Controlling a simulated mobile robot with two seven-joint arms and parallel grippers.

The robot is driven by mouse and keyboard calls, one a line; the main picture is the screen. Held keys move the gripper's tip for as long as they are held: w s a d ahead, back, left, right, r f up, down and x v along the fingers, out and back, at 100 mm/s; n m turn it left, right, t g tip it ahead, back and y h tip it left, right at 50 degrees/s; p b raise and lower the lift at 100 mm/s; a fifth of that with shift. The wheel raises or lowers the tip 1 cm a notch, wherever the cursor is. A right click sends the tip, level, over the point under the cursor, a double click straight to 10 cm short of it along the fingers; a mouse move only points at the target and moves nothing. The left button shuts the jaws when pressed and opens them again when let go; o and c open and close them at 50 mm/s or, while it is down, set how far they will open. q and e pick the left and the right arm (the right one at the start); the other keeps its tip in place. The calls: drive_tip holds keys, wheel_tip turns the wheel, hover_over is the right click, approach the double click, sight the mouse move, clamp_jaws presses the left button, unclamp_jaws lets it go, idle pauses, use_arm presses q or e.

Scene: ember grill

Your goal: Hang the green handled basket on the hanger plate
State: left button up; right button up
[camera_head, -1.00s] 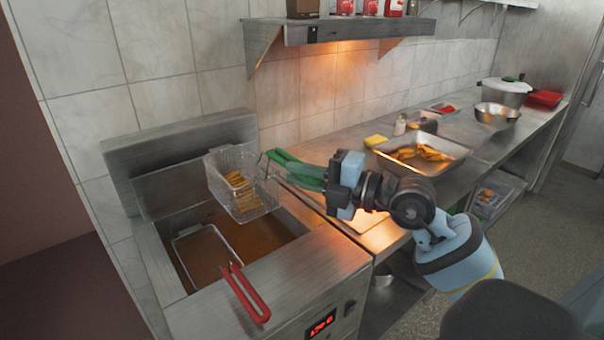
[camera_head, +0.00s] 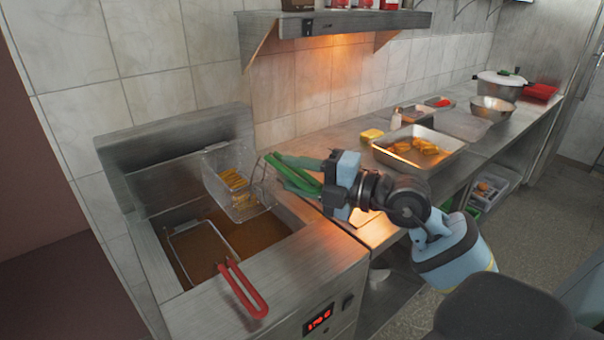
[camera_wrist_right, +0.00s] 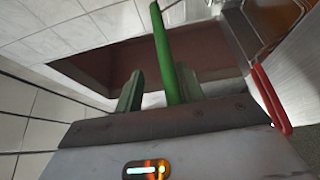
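The green handled basket (camera_head: 232,182) is a wire basket with golden fries inside, held over the right part of the fryer. Its green handle (camera_head: 295,172) runs right to my right gripper (camera_head: 326,182), which is shut on it. In the right wrist view the green handle (camera_wrist_right: 168,55) passes between the fingers of the gripper (camera_wrist_right: 158,92). The metal plate (camera_head: 160,185) at the fryer's back, seemingly the hanger plate, is close behind the basket and partly hidden by it. I cannot tell whether they touch. My left gripper is not in view.
A second basket with a red handle (camera_head: 245,290) sits in the fryer's oil (camera_head: 250,236) at left. To the right, the counter holds a yellow sponge (camera_head: 371,134) and a tray with food (camera_head: 440,160). A shelf (camera_head: 345,22) hangs on the wall above.

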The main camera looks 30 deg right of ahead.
drive_tip(key=shift+d, duration=0.1)
